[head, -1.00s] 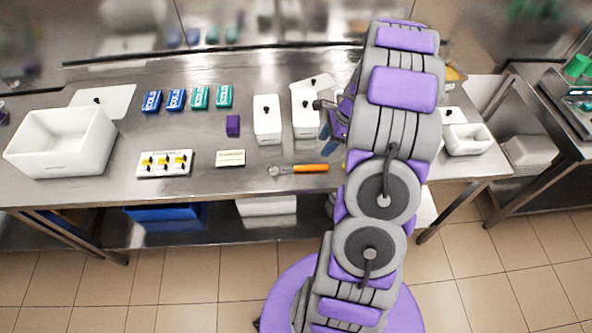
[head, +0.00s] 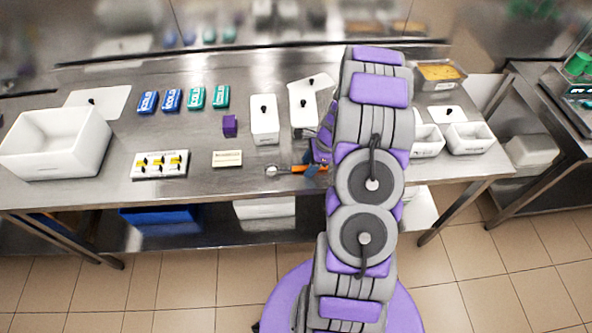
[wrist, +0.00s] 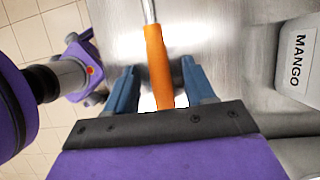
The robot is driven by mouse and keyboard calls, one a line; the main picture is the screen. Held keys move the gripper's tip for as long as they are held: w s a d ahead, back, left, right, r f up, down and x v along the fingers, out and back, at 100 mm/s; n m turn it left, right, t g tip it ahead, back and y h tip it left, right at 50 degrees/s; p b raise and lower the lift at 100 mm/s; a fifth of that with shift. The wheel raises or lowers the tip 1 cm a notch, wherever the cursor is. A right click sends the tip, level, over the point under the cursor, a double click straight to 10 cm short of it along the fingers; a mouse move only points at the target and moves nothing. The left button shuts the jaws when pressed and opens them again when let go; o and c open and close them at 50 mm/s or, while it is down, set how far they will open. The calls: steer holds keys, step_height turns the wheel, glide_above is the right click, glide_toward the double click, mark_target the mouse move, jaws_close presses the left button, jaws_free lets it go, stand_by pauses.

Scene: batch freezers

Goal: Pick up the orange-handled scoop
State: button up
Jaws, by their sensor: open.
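The orange-handled scoop (head: 297,169) lies on the steel table near its front edge, its round metal end pointing left in the head view. In the wrist view its orange handle (wrist: 157,62) runs between the two blue fingers of my gripper (wrist: 162,88), with the metal shaft at the top. My gripper (head: 314,168) is at the right end of the handle and partly hidden by my arm in the head view. The fingers are open, with a gap on each side of the handle. I cannot tell the exact height of the fingers over the table.
A white lidded container marked MANGO (wrist: 298,50) stands to the right in the wrist view. A white lidded container (head: 264,120), a small sign (head: 227,158) and a purple block (head: 230,126) stand nearby. The steel table (head: 215,190) is bare along its front.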

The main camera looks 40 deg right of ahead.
steer(key=shift+f, duration=0.2)
jaws_close()
stand_by(0.6)
